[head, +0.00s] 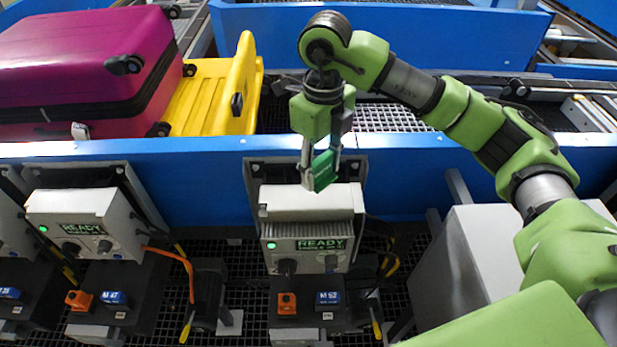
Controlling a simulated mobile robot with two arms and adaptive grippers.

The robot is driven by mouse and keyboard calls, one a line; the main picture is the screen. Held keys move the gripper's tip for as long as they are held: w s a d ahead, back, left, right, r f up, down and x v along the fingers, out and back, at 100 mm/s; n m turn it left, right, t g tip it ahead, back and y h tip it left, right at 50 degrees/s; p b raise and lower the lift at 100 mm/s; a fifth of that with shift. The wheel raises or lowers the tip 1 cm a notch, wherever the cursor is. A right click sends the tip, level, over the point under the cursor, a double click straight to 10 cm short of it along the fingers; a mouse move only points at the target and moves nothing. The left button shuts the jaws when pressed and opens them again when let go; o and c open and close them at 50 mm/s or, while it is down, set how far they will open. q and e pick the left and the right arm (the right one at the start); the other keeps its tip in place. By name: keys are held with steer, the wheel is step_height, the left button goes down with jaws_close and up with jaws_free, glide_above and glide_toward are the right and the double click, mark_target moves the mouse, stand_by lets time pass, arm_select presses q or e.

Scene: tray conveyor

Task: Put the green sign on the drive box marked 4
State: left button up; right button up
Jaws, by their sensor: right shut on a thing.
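My right gripper (321,174) is shut on a small green sign (324,170). It holds the sign tilted, over the top of the middle white drive box (311,199); whether the two touch cannot be told. This box has a READY label, a lit green lamp and a blue tag below that seems to read M 52. Another white drive box (88,212) stands to the left, also with READY and a green lamp; its blue tag seems to read M 47. I cannot make out a mark 4 on any box. My left gripper is not in view.
A blue conveyor side wall (205,190) runs behind the boxes. A magenta suitcase (75,70) and a yellow tray (215,95) lie on the conveyor at left. Orange and blue switches, cables and a black grating are below. A grey cabinet (465,265) stands at right.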

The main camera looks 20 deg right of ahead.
mark_target(309, 197)
steer(key=shift+w+a+f+p, duration=0.15)
steer(key=shift+w+a+f, duration=0.15)
steer(key=shift+f, duration=0.25)
steer(key=shift+w+a+f+p, duration=0.15)
steer(key=shift+a+f, duration=0.25)
steer(key=shift+f, duration=0.1)
steer(key=f+p, duration=0.2)
steer(key=f, duration=0.1)
steer(key=shift+w+a, duration=0.2)
steer(key=shift+a, duration=0.1)
steer(key=shift+f, duration=0.7)
steer(key=o, duration=1.2)
steer(key=shift+r, duration=0.1)
